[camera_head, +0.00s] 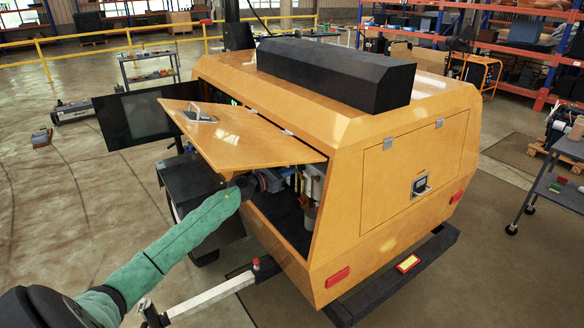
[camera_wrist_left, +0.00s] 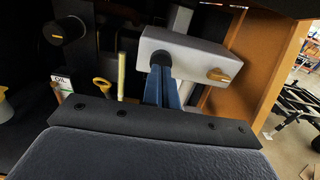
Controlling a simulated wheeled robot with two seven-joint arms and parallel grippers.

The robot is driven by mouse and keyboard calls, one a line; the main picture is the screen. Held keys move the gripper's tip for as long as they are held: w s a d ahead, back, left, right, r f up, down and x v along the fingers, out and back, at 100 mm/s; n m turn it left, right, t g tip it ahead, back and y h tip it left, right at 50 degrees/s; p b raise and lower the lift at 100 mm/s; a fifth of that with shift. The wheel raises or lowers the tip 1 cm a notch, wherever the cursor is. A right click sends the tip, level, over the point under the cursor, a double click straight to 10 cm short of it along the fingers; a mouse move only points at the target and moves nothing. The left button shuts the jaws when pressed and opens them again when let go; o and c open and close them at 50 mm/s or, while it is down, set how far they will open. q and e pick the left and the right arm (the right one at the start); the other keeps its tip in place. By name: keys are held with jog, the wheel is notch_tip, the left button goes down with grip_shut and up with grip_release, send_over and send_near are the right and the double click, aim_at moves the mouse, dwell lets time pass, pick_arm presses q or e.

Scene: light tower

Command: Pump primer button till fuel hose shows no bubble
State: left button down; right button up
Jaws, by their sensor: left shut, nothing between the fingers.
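The yellow light tower (camera_head: 365,190) has its side door (camera_head: 240,138) raised above an engine bay. My left arm, in a green sleeve, reaches into the bay. In the left wrist view a grey metal block (camera_wrist_left: 193,57) carries a round black button (camera_wrist_left: 157,60) on its near face. My left gripper (camera_wrist_left: 161,70) is shut and empty, with its blue-grey fingertips at the button, seemingly touching it. A pale upright tube (camera_wrist_left: 121,77) stands left of the block; I cannot tell whether it is the fuel hose or see any bubble. My right gripper is out of view.
A brass fitting (camera_wrist_left: 218,75) sticks out of the block's right side. A yellow dipstick handle (camera_wrist_left: 102,86) and an oil label (camera_wrist_left: 64,83) are at left. The bay's yellow side wall (camera_wrist_left: 262,60) stands close on the right. The raised door hangs over my arm.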

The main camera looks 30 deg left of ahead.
pick_arm(q)
jog(key=shift+w+d, duration=0.3)
jog(key=shift+w, duration=0.35)
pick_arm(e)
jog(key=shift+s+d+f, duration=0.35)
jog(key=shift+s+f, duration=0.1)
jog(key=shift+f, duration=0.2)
